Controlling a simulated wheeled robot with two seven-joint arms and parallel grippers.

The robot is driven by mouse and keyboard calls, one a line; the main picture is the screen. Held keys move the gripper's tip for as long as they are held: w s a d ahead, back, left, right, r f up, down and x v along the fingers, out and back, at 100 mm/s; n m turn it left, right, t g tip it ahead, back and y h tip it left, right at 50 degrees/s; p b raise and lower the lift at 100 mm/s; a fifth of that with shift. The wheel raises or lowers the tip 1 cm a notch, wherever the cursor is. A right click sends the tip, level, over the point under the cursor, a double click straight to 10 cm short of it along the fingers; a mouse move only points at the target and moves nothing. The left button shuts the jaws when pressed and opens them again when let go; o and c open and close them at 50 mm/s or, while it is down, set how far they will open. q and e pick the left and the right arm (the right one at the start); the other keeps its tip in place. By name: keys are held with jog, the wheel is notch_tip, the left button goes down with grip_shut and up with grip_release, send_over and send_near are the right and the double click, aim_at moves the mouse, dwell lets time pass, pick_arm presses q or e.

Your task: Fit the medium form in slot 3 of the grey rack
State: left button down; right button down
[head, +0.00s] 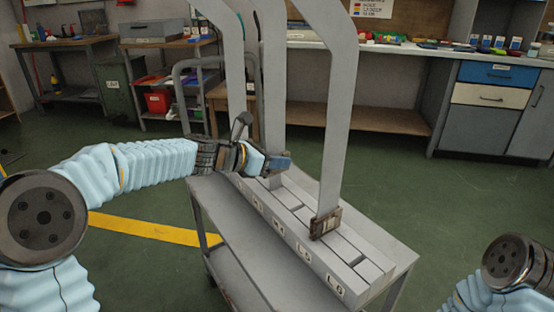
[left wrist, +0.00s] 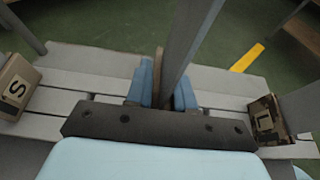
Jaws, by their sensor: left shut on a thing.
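My left gripper (head: 277,164) is shut on a tall flat grey form (head: 273,80) over the grey rack (head: 303,248). In the left wrist view the blue fingers clasp this form (left wrist: 184,45) from both sides; its lower end is hidden, so I cannot tell whether it is seated. A form marked L (head: 338,110) stands upright in the rack towards the near end. The left wrist view shows a base marked S (left wrist: 16,88) at left and the L base (left wrist: 268,122) at right. Another form (head: 235,70) rises behind my wrist. My right gripper is out of view.
The rack lies on a grey cart (head: 225,240) with a lower shelf. Its front carries small labels, mostly too small to read. Workbenches and drawers (head: 490,95) stand behind. Green floor with a yellow stripe (head: 150,228) is clear around the cart.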

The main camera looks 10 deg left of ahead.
aim_at(271, 175)
pick_arm(q)
jog(key=shift+f+b, duration=1.9)
jog(key=shift+f, duration=0.4)
jog(key=c, duration=0.9)
grip_release()
jog(key=p+v, duration=0.2)
jog(key=v, duration=1.2)
